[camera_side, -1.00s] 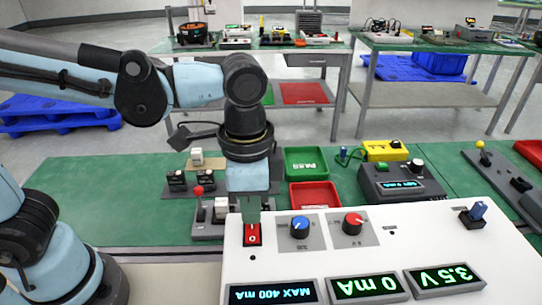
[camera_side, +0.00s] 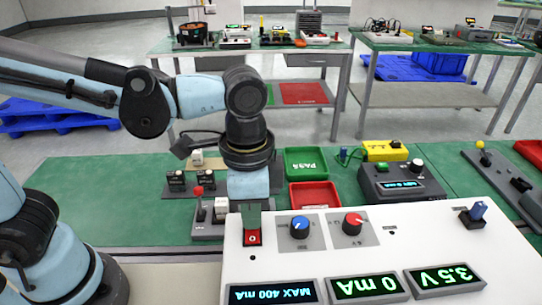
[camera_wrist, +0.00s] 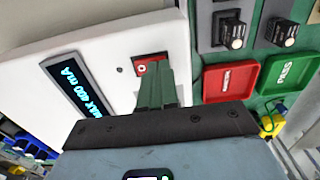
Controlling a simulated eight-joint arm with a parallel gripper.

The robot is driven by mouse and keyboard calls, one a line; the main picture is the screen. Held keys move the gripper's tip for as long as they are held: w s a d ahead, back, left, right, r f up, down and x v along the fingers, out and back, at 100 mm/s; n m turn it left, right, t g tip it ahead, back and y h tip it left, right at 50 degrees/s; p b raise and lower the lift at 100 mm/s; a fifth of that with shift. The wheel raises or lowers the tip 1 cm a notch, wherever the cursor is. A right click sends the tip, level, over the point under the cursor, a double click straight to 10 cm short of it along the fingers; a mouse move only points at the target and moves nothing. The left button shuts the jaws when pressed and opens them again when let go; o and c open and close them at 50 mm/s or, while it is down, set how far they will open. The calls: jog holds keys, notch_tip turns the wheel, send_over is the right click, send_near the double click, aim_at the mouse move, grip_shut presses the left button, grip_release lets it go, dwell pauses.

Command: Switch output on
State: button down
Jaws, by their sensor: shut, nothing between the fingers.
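A white power supply panel (camera_side: 400,245) fills the lower right of the side view. Its red rocker switch (camera_side: 252,237) carries a white mark and sits at the panel's upper left; it also shows in the wrist view (camera_wrist: 141,68). My gripper (camera_side: 251,226) points down with its green fingers together and empty, at the switch. The fingertips (camera_wrist: 157,72) overlap the switch's edge in the wrist view; I cannot tell whether they touch it. The displays read MAX 400 mA (camera_side: 272,295), 0 mA (camera_side: 366,287) and 3.5 V (camera_side: 445,279).
Blue (camera_side: 299,227) and red (camera_side: 353,223) knobs stand right of the switch, and a blue toggle (camera_side: 477,211) farther right.

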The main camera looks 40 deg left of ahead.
jog(key=shift+f, duration=0.25)
jog(key=shift+r, duration=3.5)
jog(key=w+a+f+n+t, duration=0.1)
jog(key=a+f+n+t, duration=0.1)
jog(key=a, duration=0.6)
jog(key=w+a+f+n+t, duration=0.2)
jog(key=a+f+n+t, duration=0.1)
jog(key=a+n+t, duration=0.2)
jog(key=a+n, duration=0.2)
jog(key=a, duration=0.2)
jog(key=shift+a+f, duration=0.2)
jog(key=shift+f, duration=0.15)
